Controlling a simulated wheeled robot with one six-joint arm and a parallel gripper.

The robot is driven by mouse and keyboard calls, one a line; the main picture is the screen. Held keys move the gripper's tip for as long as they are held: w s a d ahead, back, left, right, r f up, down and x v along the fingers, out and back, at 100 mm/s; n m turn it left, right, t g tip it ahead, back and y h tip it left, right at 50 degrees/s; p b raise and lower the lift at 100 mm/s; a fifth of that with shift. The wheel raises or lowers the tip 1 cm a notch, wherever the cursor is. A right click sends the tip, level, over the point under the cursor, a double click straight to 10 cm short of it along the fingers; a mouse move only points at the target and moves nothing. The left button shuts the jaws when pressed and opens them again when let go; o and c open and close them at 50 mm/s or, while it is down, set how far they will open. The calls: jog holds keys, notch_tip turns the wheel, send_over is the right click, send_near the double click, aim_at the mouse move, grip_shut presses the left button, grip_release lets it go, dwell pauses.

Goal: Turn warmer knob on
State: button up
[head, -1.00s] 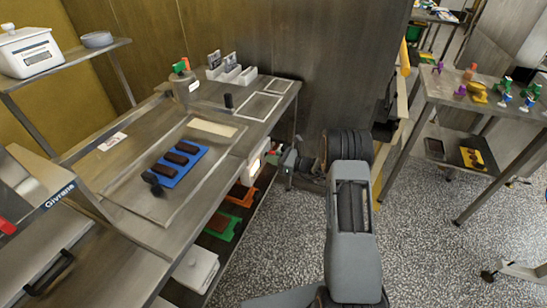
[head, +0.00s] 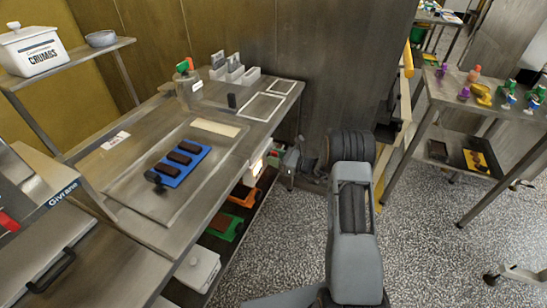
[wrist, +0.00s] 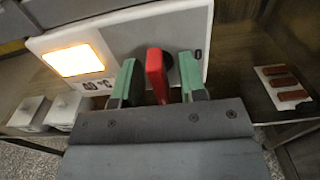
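The warmer (wrist: 118,38) is a white-faced box under the bench, with a glowing yellow-orange panel and a "°C" label on its front. In the head view its lit front (head: 257,163) shows at the bench's right side. Its red knob (wrist: 156,72) stands roughly upright in the wrist view. My gripper (wrist: 160,84) has one green-padded finger on each side of the knob. Narrow gaps seem to show between knob and fingers, so it looks open around the knob, not clamped.
The steel bench (head: 140,222) above holds a blue tray (head: 186,172) with dark bars. Its lower shelf holds a green tray (head: 232,232) and a white lidded tub (head: 197,268). A wood-panelled wall stands behind. Speckled floor is clear at right, before another table (head: 455,100).

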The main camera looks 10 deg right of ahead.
jog(key=v, duration=1.3)
jog(key=shift+s+d+b, duration=0.2)
jog(key=shift+b, duration=0.2)
jog(key=s+a+f+n+g+h, duration=0.1)
jog(key=s+a+f+n+g, duration=0.2)
jog(key=s+f+n+g, duration=0.25)
jog(key=s+a+r+n+g+h+p, duration=0.2)
jog(key=s+a+r+n+g+h, duration=0.1)
jog(key=s+r+n+g+h, duration=0.45)
jog(key=s+a+r+n+t+h+p, duration=0.2)
jog(key=s+r+n, duration=0.3)
jog(key=r, duration=0.5)
jog(key=s+a+r+n+t+h+p, duration=0.2)
jog(key=s+r+n+t+h+p, duration=0.2)
jog(key=r+n, duration=0.3)
notch_tip(320, 180, up, 3)
jog(key=shift+s+a+r, duration=0.2)
jog(key=shift+s+a, duration=0.15)
jog(key=shift+s, duration=0.55)
